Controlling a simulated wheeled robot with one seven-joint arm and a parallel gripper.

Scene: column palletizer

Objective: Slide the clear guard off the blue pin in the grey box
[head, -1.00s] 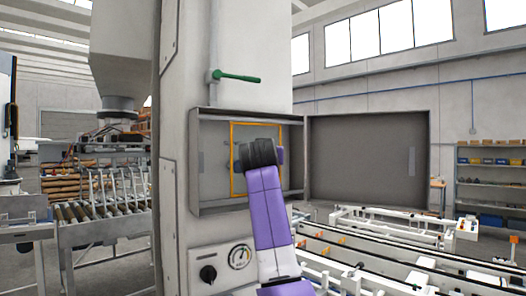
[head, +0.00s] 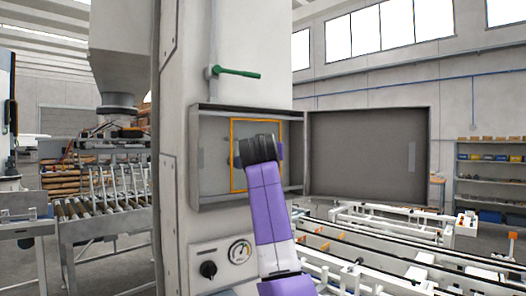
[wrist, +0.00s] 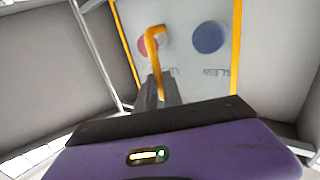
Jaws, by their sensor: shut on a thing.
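The grey box (head: 300,150) is open on the column in the head view, its door swung out to the right. The clear guard (head: 255,121), a see-through panel with an orange frame, stands inside it. In the wrist view the guard's orange side bar (wrist: 237,45) and bent orange handle (wrist: 154,42) show. My gripper (wrist: 160,88) is shut on the handle's lower end. The blue pin (wrist: 208,37) shows as a round blue disc between the frame's side bars, behind the clear panel. In the head view my gripper (head: 258,150) hides the guard's middle.
A red round pin (wrist: 145,44) lies partly behind the handle. A green lever (head: 238,72) sits above the box. A gauge (head: 239,252) and black knob (head: 208,269) are below it. The open door (head: 365,155) stands to the right. Conveyor rails (head: 400,240) lie lower right.

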